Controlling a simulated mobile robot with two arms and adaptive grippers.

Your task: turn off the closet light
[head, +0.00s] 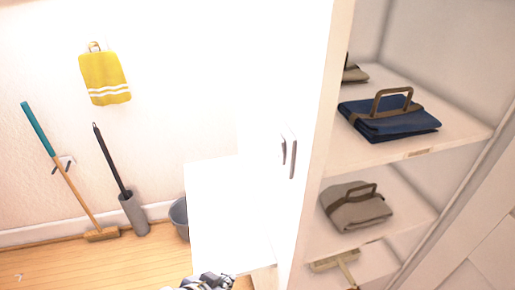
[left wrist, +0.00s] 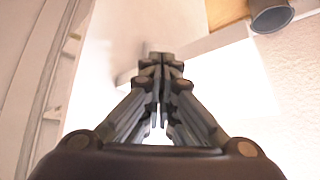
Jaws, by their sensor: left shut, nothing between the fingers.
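A light switch (head: 289,151), a pale plate with dark edges, is on the upright white closet panel in the head view, right of the picture's middle. The strong glare makes its position, on or off, hard to tell. My left gripper (head: 207,282) shows only in part at the bottom edge of the head view, below and left of the switch and apart from it in the picture. In the left wrist view my left gripper (left wrist: 161,62) has its fingers together with nothing between them, in front of a bright white surface. My right gripper is in neither view.
A white surface (head: 217,215) juts out below the switch. A grey bucket (head: 179,218), broom (head: 66,182) and brush holder (head: 134,213) are at left, below a yellow towel (head: 104,78).

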